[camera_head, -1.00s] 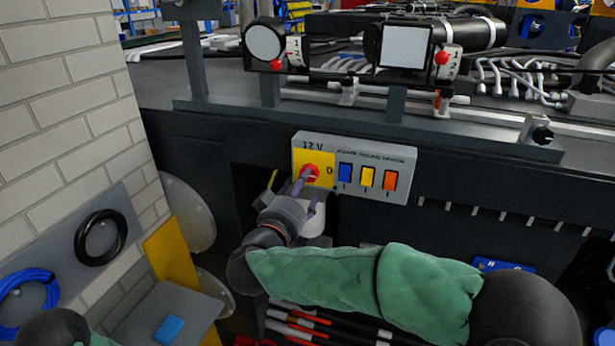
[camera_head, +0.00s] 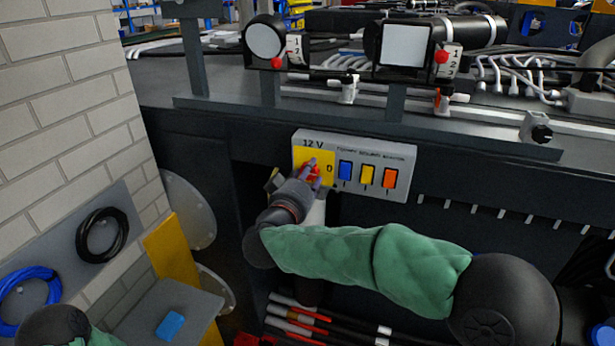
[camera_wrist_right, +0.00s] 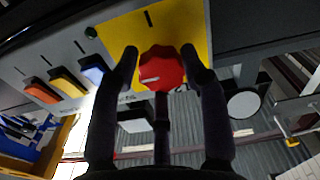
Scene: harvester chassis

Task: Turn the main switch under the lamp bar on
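The red main switch knob (camera_wrist_right: 162,68) sits on a yellow plate (camera_wrist_right: 190,20) at the left end of the grey 12 V panel (camera_head: 344,144), under the lamp bar. In the right wrist view its white mark points left, which is the side of the printed 0 (camera_head: 329,169) in the head view. In the head view my right gripper (camera_head: 311,175) partly covers the knob. My left gripper is out of view.
Blue (camera_head: 345,170), yellow (camera_head: 367,175) and orange (camera_head: 390,178) switches sit close to the right of the knob. Above stand a round lamp (camera_head: 264,41) and a square lamp (camera_head: 405,45). A brick wall (camera_head: 75,100) bounds the left. Red-and-black rods lie below.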

